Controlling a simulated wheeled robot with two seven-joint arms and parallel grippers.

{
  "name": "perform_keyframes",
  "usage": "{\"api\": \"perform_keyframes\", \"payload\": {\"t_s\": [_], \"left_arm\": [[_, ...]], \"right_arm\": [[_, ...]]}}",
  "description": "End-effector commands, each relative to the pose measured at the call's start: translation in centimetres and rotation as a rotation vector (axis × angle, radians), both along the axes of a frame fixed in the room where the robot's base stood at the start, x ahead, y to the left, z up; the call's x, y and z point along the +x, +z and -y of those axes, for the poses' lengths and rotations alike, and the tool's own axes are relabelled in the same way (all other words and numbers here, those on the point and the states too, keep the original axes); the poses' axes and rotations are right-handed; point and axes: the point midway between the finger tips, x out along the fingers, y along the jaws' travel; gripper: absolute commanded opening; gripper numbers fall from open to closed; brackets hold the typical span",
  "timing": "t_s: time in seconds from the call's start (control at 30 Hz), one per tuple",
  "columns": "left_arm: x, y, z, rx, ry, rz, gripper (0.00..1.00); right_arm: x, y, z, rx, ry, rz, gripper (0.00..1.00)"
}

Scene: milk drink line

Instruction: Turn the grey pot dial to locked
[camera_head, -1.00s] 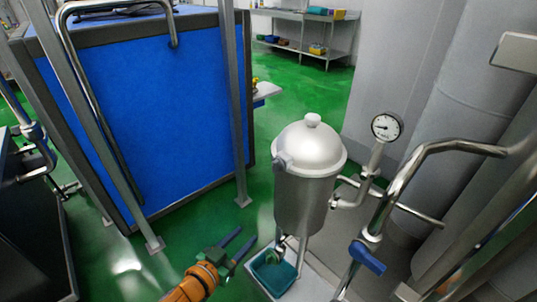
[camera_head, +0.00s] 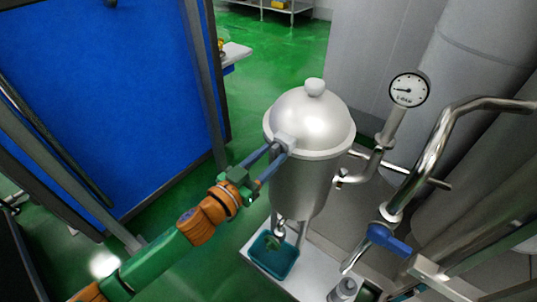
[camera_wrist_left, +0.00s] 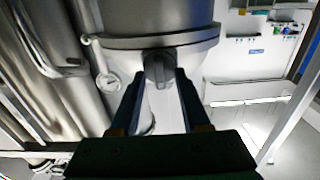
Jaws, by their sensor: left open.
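The grey pot (camera_head: 303,180) stands upright with a domed lid and a white knob on top. The grey dial (camera_wrist_left: 159,70) sits on the pot's side just below the lid rim. In the head view the dial (camera_head: 287,143) is partly covered by my fingertips. My left gripper (camera_head: 272,154) is open, with its two fingers reaching to either side of the dial. In the left wrist view the fingers (camera_wrist_left: 158,85) flank the dial; I cannot tell whether they touch it. My right gripper is not in view.
A pressure gauge (camera_head: 409,90) and bent steel pipes stand right of the pot. A blue valve handle (camera_head: 388,239) is at lower right. A teal bin (camera_head: 274,257) sits below the pot. A blue panel (camera_head: 110,100) stands at left.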

Motion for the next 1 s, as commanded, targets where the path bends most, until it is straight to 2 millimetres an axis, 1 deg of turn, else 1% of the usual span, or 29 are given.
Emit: {"api": "perform_keyframes", "payload": {"t_s": [0.2, 0.23, 0.27, 0.3, 0.37, 0.4, 0.77, 1.0], "left_arm": [[0.14, -0.01, 0.09, 0.000, 0.000, 0.000, 0.46], [0.13, -0.01, 0.08, 0.000, 0.000, 0.000, 0.41], [0.13, -0.01, 0.08, 0.000, 0.000, 0.000, 0.33], [0.12, -0.02, 0.07, 0.000, 0.000, 0.000, 0.22], [0.12, -0.02, 0.07, 0.000, 0.000, 0.000, 0.06], [0.12, -0.02, 0.07, 0.000, 0.000, 0.000, 0.00], [0.10, -0.01, 0.07, 0.018, 0.000, 0.012, 0.00], [0.07, 0.12, 0.15, 0.117, 0.000, 0.084, 0.00]], "right_arm": [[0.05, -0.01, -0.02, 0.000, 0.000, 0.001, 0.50], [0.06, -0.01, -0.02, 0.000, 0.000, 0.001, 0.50], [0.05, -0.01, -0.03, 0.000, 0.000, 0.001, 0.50], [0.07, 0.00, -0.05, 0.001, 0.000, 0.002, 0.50], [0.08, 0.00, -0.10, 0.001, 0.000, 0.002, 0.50], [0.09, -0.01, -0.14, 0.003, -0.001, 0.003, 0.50], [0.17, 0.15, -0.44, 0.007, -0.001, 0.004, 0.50], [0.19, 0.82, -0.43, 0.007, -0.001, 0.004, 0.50]]}}
